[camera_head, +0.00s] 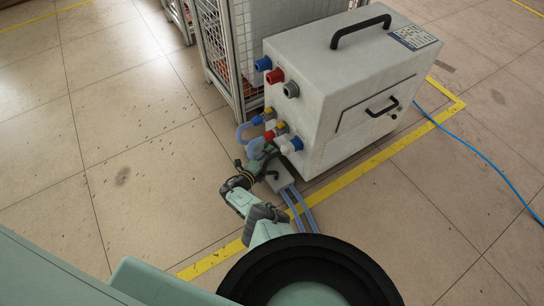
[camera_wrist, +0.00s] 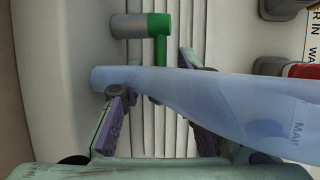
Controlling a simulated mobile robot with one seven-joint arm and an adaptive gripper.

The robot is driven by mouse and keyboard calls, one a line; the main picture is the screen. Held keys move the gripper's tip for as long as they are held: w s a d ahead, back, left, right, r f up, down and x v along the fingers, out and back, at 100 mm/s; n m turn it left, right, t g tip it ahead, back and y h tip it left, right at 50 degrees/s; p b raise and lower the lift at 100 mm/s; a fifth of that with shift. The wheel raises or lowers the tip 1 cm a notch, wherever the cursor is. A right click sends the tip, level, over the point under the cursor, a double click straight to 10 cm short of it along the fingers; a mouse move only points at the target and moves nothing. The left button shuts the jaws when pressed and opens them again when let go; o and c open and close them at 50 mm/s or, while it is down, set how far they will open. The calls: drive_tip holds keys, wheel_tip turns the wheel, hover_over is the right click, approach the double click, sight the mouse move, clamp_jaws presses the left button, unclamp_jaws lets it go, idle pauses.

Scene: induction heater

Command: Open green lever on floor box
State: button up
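The green lever (camera_wrist: 158,45) shows in the wrist view at the top centre, joined to a short grey cylinder (camera_wrist: 127,26). Its handle runs down, and its lower tip shows below a translucent blue hose (camera_wrist: 220,100). My gripper (camera_wrist: 157,78) is open, with one purple-padded finger on each side of the handle. The hose crosses in front of the fingers and hides part of the lever; whether a finger touches it I cannot tell. In the head view my gripper (camera_head: 266,152) is over the small grey floor box (camera_head: 284,178); the lever is not clear there.
A large white machine (camera_head: 350,90) with coloured connectors and black handles stands just beside my gripper. A wire-mesh cage (camera_head: 225,60) stands behind it. Clear hoses (camera_head: 302,212) run from the floor box. A blue cable (camera_head: 480,155) lies right. The left floor is free.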

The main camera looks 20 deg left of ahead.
drive_tip(key=shift+x, duration=0.8)
drive_tip(key=shift+c, duration=0.4)
clamp_jaws()
